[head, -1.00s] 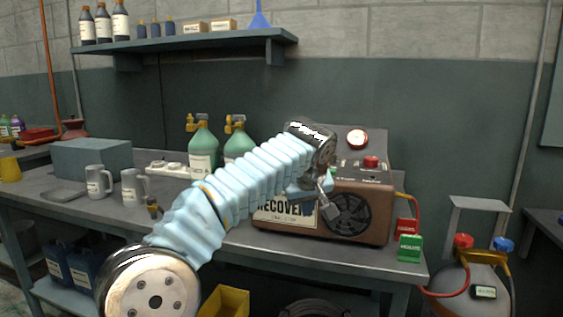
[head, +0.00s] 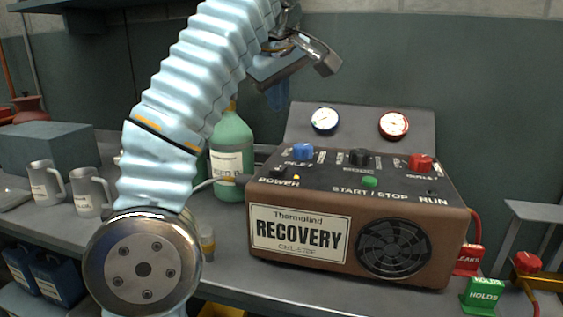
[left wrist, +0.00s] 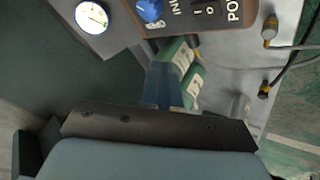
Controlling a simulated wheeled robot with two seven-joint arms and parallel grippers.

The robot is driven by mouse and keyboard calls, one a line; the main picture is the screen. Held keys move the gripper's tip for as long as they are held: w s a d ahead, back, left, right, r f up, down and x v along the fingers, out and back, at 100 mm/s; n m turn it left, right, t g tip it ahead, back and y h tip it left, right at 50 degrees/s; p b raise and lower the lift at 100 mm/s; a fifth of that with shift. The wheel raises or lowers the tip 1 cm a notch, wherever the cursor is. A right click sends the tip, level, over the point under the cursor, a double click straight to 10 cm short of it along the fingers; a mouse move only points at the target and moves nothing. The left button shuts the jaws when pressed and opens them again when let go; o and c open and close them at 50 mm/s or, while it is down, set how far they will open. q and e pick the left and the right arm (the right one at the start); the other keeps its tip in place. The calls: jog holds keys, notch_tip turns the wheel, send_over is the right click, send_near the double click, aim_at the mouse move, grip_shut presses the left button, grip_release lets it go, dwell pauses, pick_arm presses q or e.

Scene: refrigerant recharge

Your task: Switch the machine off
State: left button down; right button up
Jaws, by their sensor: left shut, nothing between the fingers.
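The brown recovery machine (head: 450,225) stands on the bench in the head view, with blue, black and red knobs, a green START/STOP button (head: 369,182) and two gauges. Its black power switch (head: 277,172) is at the left of the top panel, near a small yellow light (head: 297,178). In the left wrist view the power switch (left wrist: 208,10) shows at the top edge, beside the blue knob (left wrist: 150,9). My left gripper (head: 277,98) is shut and empty, above and behind the panel's left part, apart from the switch. My right gripper is out of view.
A green cylinder (head: 231,150) stands behind the machine's left end. Two mugs (head: 90,192) and a grey box (head: 50,150) are on the bench at left. A grey cable runs to the machine's left side.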

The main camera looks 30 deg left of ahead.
pick_arm(q)
jog(key=shift+f, duration=0.1)
jog(key=b, duration=0.3)
send_over(276, 170)
jog(key=f, duration=0.7)
jog(key=shift+w+a+f, duration=0.1)
jog(key=shift+w+f, duration=0.05)
jog(key=shift+w, duration=0.05)
jog(key=shift+s+f+b, duration=0.15)
jog(key=shift+f+b, duration=0.35)
jog(key=shift+f, duration=0.15)
dwell(1.2)
jog(key=shift+f, duration=0.35)
jog(key=shift+s+f+b, duration=0.1)
jog(key=shift+f+b, duration=0.25)
jog(key=shift+b, duration=0.2)
jog(key=shift+r, duration=0.15)
dwell(0.4)
jog(key=shift+r+p, duration=0.65)
jog(key=shift+p, duration=0.25)
